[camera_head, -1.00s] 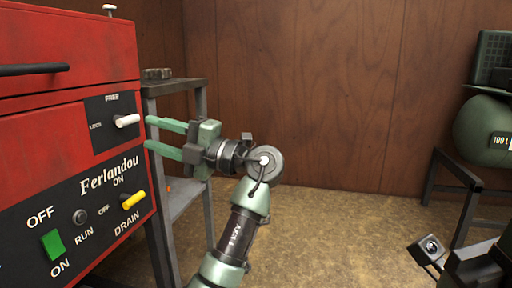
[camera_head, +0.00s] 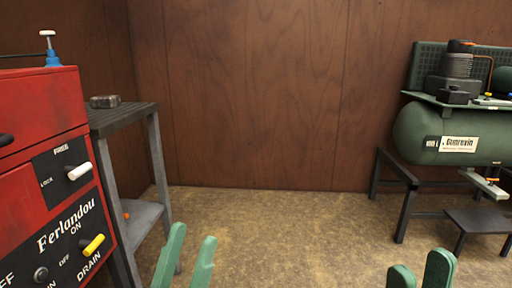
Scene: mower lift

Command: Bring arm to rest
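My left gripper (camera_head: 187,258) shows at the bottom edge, left of the middle. Its two green fingers point up and stand apart, with nothing between them. My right gripper (camera_head: 421,272) shows at the bottom edge on the right. Only its two green fingertips are in view, with a narrow gap between them and nothing visible held. Both arms behind the fingers are out of view. The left gripper is to the right of the red machine (camera_head: 40,170) and clear of its panel.
A dark metal shelf (camera_head: 130,112) with a small grey part (camera_head: 104,101) on top stands beside the red machine. A green air compressor (camera_head: 415,130) stands on a dark stand (camera_head: 398,170) at the right. The brown floor (camera_head: 290,225) between them is clear, up to the wooden wall (camera_head: 250,90).

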